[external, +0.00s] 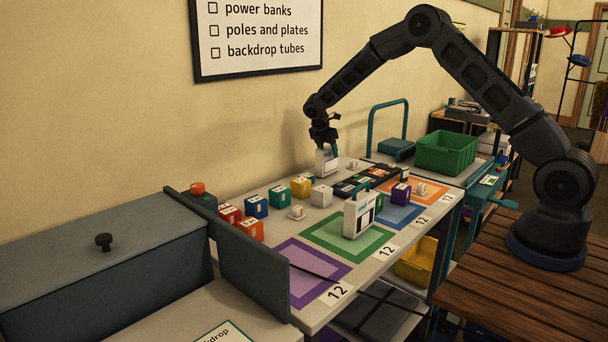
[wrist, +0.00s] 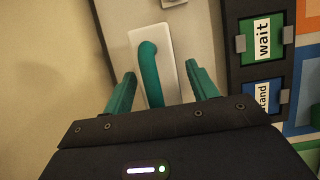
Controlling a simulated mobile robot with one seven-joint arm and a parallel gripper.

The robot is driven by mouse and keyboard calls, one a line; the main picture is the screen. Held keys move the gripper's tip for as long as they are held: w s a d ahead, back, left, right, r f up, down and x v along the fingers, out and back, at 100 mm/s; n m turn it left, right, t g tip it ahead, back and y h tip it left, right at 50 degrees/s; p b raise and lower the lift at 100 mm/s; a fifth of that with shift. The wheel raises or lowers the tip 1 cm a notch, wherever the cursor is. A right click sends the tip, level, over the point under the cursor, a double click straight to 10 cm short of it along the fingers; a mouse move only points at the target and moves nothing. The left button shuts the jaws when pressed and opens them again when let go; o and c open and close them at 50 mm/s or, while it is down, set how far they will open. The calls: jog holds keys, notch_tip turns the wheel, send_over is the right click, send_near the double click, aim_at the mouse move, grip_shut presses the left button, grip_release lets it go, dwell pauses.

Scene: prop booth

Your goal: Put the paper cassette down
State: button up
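A white cassette (external: 327,162) is at the back of the table by the wall, right under my gripper (external: 324,138). It looks upright and seems to stand on the tabletop, though its bottom edge is small in the external view. In the wrist view the white cassette (wrist: 174,42) shows from above with a curved teal handle (wrist: 150,70). My gripper's teal fingers (wrist: 161,72) are spread wide, one on each side of the handle, with gaps to it. A second white cassette (external: 361,214) stands on the green-bordered mat (external: 333,245).
A black rack (external: 350,188) with labelled cards is close on the right; it shows in the wrist view (wrist: 240,75). Several labelled cubes (external: 256,206) stand to the left. Purple (external: 302,292), blue (external: 408,222) and orange (external: 432,190) mats line the front. A green crate (external: 446,152) is at right.

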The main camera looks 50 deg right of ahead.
jog(key=shift+r, duration=0.1)
jog(key=v, duration=1.1)
jog(key=shift+a+r, duration=0.1)
jog(key=s+a+r+m+t+y, duration=0.1)
jog(key=s+r+m, duration=0.3)
jog(key=s+r, duration=0.9)
jog(key=s+a+r+m+t+y, duration=0.15)
jog(key=s+r+m, duration=0.35)
jog(key=s+r, duration=0.75)
jog(key=s+a+f+m, duration=0.1)
jog(key=s+m, duration=0.2)
jog(key=s, duration=0.8)
jog(key=s+a+f+m+t+y, duration=0.1)
jog(key=s+f+m, duration=0.1)
jog(key=s, duration=0.9)
jog(key=s+a+f+m+t+y, duration=0.1)
jog(key=s+m, duration=0.3)
jog(key=s, duration=0.8)
jog(key=shift+f, duration=0.35)
jog(key=shift+o, duration=0.2)
jog(key=shift+d, duration=0.1)
